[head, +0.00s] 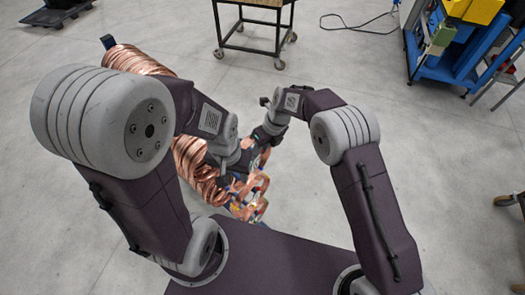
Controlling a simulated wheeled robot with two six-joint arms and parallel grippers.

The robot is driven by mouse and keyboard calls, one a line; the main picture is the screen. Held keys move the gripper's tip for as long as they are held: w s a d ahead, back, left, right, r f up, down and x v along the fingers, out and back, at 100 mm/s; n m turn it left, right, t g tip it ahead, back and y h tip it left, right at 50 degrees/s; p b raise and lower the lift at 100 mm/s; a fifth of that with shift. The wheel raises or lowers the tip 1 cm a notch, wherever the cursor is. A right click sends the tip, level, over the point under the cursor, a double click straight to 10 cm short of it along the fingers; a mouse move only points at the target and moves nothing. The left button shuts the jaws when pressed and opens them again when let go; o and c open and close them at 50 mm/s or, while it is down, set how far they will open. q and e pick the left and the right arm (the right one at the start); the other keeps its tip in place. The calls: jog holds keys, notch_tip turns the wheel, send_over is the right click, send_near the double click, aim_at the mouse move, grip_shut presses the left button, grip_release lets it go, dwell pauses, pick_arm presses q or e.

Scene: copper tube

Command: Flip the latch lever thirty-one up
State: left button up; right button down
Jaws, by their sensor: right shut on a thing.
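A large copper tube assembly (188,160) runs from the upper left to the centre, partly behind my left arm. Its lower end (250,205) is a tangle of copper loops with small coloured parts. My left gripper (226,180) is at this end, beside the loops; its fingers are too small and dark to tell whether they are open. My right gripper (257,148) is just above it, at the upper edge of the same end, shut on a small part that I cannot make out. Latch lever thirty-one cannot be picked out; the grippers and loops hide much there.
A dark wheeled cart (250,35) stands at the top centre. A blue workstation (455,60) with yellow bins (475,10) is at the upper right, and a black cable (355,22) lies on the floor. The grey floor between is clear.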

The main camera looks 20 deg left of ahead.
jog(key=shift+a+g+h, duration=0.25)
jog(key=shift+g+h, duration=0.05)
jog(key=shift+h, duration=0.1)
jog(key=shift+f, duration=0.1)
dwell(0.3)
jog(key=c, duration=1.3)
grip_release()
jog(key=shift+o, duration=0.2)
jog(key=shift+a, duration=0.15)
